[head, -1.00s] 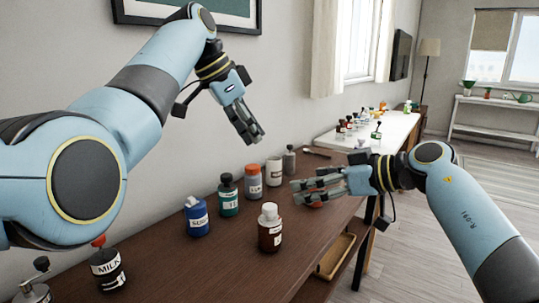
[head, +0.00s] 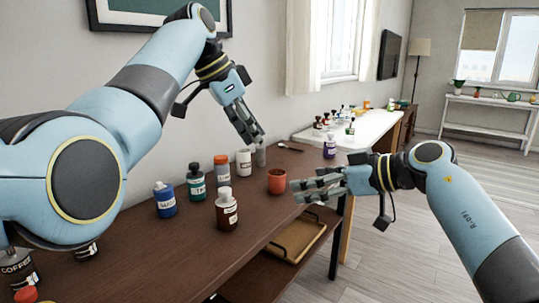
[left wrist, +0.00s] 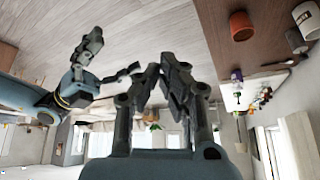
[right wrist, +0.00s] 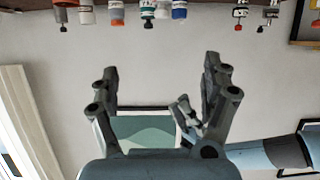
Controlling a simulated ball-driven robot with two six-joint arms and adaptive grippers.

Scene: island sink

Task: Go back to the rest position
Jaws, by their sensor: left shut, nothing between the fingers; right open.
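My left gripper (head: 246,123) is in the air above the back of the brown table in the head view. It is shut and empty, and its closed fingers show in the left wrist view (left wrist: 162,75). My right gripper (head: 318,187) is raised near the table's front edge, right of an orange-red cup (head: 277,181). Its fingers stand wide apart with nothing between them in the right wrist view (right wrist: 160,80). In the head view neither gripper holds anything.
The brown table (head: 150,240) bears a blue bottle (head: 164,200), a green bottle (head: 196,181), a brown bottle (head: 227,210) and several other containers. A wooden tray (head: 298,240) sits on a lower shelf. A white table (head: 375,127) stands beyond. Open floor (head: 420,240) lies to the right.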

